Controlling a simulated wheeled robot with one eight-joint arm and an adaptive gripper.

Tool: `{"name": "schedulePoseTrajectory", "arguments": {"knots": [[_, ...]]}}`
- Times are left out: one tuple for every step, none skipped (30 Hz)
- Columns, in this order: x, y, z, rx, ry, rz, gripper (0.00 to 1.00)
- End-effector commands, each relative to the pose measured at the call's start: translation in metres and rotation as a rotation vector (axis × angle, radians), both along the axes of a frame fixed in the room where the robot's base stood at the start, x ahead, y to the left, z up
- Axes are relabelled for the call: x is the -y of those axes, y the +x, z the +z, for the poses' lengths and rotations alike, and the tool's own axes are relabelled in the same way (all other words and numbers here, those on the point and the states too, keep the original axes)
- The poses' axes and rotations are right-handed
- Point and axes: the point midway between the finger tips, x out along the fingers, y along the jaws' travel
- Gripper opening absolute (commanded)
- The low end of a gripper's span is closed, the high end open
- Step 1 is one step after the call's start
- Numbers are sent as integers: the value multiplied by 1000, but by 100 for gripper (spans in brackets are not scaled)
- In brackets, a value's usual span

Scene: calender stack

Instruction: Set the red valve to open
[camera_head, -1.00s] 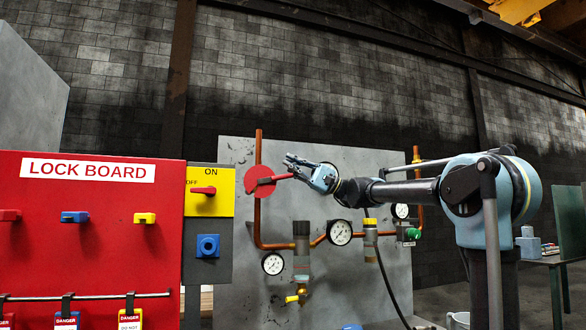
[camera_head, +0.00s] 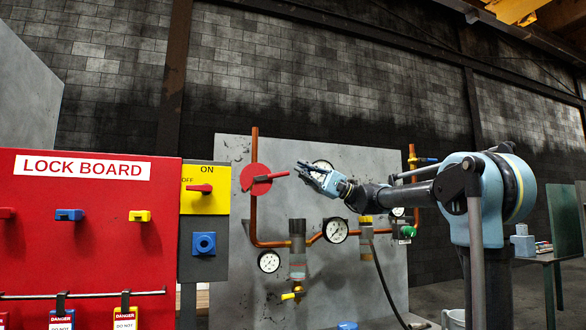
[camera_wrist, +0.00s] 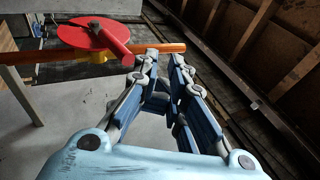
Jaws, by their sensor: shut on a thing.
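The red valve is a round red disc (camera_head: 252,179) with a red lever (camera_head: 277,177), mounted on a vertical copper pipe. The lever points right and slightly up, across the pipe. In the wrist view the disc (camera_wrist: 98,32) is at the upper left and the lever (camera_wrist: 115,45) ends beside my left finger. My gripper (camera_head: 300,168) is just right of the lever's end in the head view. In the wrist view its fingers (camera_wrist: 164,58) are close together with a narrow gap. The lever shows outside this gap; what the jaws bear on cannot be made out.
The copper pipe (camera_wrist: 30,56) passes by my fingertips. A grey panel (camera_head: 225,280) carries gauges (camera_head: 335,230), a yellow valve (camera_head: 292,294) and a green knob (camera_head: 408,231). A red lock board (camera_head: 85,235) and yellow switch (camera_head: 205,203) stand left.

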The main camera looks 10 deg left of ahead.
Motion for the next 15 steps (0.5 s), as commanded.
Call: {"name": "schedulePoseTrajectory", "arguments": {"knots": [[9,4,-5,0,0,-4,0],[14,5,-8,1,0,-4,0],[20,8,-11,1,0,-4,0],[24,9,-13,0,0,-3,0],[28,10,-15,0,0,-3,0],[33,12,-18,0,0,-2,0],[36,13,-20,0,0,-2,0],[40,14,-22,0,0,-3,0],[43,15,-23,0,0,-2,0],[45,16,-25,0,0,-2,0],[47,16,-26,0,0,-1,0],[49,17,-27,0,0,-1,9],[50,17,-27,0,0,-1,2],[51,18,-28,-4,-1,1,0],[52,18,-30,-12,-3,6,0]]}}
